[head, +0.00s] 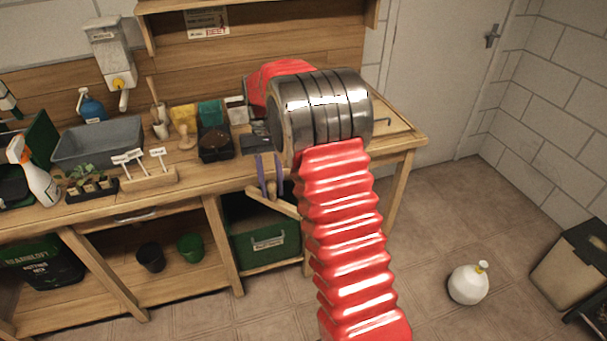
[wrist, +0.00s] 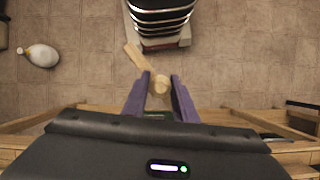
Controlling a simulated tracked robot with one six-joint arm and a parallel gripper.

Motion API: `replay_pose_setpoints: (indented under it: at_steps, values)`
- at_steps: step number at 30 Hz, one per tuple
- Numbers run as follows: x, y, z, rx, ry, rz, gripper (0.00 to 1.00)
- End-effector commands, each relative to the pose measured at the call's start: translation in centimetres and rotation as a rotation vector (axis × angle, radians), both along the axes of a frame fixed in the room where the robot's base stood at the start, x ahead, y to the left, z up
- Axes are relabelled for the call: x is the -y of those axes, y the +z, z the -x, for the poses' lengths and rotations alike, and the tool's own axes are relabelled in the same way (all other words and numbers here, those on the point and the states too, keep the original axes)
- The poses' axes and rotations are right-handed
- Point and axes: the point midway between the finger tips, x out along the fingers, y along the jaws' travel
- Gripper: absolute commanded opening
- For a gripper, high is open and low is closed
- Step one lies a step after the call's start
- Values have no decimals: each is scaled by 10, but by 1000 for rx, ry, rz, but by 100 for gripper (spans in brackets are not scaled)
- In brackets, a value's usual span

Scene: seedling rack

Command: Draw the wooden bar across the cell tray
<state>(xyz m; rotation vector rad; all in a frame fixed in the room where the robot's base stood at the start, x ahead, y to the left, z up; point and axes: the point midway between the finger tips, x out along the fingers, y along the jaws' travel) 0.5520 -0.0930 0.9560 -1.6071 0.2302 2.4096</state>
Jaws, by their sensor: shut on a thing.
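My gripper (head: 270,188) has purple fingers and is shut on the wooden bar (head: 288,208). The bar is pale and sticks out to both sides of the fingers. It appears in front of the bench's front edge, above floor level. In the wrist view the bar (wrist: 133,54) runs up and left from between the fingers of my gripper (wrist: 161,92), with a rounded end facing the camera. A dark tray with brown contents (head: 216,146), perhaps the cell tray, stands on the bench left of my gripper. My wrist hides the bench behind it.
The wooden bench (head: 200,187) also carries a grey tub (head: 98,140), a spray bottle (head: 38,180), a small black tray of seedlings (head: 92,188) and a label block (head: 150,179). A green crate (head: 264,245) stands below. A white round bottle (head: 468,285) is on the floor.

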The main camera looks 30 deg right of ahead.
Motion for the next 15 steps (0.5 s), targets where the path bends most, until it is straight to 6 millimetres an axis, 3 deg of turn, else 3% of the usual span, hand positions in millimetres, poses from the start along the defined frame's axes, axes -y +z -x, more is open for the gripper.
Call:
replay_pose_setpoints:
  at_steps: [3,7,10,15]
  values:
    - [-40,-17,-10,-1,133,0,8]
    - [-73,-31,-15,0,230,0,8]
    - [-88,-38,-17,0,270,0,8]
    - [-95,-41,-17,1,287,0,8]
